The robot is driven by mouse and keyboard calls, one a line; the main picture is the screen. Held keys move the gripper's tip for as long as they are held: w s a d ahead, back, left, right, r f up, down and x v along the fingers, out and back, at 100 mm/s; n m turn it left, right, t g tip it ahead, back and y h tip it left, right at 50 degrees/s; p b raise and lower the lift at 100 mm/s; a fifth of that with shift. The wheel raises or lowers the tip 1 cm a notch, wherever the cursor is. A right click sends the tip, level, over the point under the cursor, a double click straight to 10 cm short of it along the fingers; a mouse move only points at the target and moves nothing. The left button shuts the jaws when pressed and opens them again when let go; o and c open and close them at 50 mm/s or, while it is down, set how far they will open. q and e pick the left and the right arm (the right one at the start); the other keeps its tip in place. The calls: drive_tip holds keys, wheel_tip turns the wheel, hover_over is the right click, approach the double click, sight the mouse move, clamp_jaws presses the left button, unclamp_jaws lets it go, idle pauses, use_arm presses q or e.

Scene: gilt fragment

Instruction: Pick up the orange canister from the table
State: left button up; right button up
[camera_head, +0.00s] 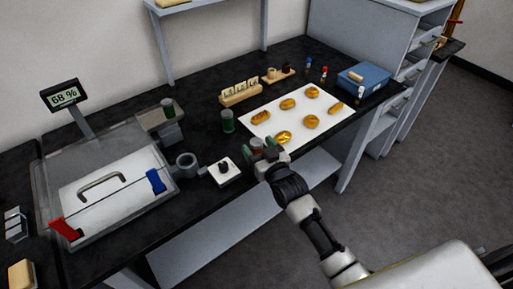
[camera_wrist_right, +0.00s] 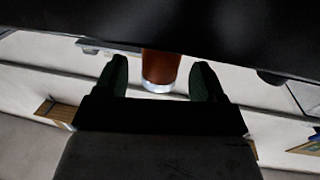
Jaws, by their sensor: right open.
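The orange canister (camera_head: 257,145) stands near the front edge of the black table, mostly hidden by my right gripper (camera_head: 264,153). In the right wrist view the canister (camera_wrist_right: 161,68) is orange-brown with a pale metallic rim. It shows between the two dark green fingers of the right gripper (camera_wrist_right: 160,82), with a gap on each side. The fingers are apart and I see no contact. My left gripper is in neither view.
A white mat (camera_head: 270,123) with several golden pieces lies just behind the gripper. A green canister (camera_head: 227,121) and a white block with a black knob (camera_head: 224,171) stand to the left. A blue box (camera_head: 363,81) is at the right end.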

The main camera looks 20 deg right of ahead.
drive_tip(key=shift+w+a, duration=0.15)
drive_tip(key=shift+w, duration=0.7)
drive_tip(key=c, duration=1)
drive_tip(key=shift+c, duration=0.2)
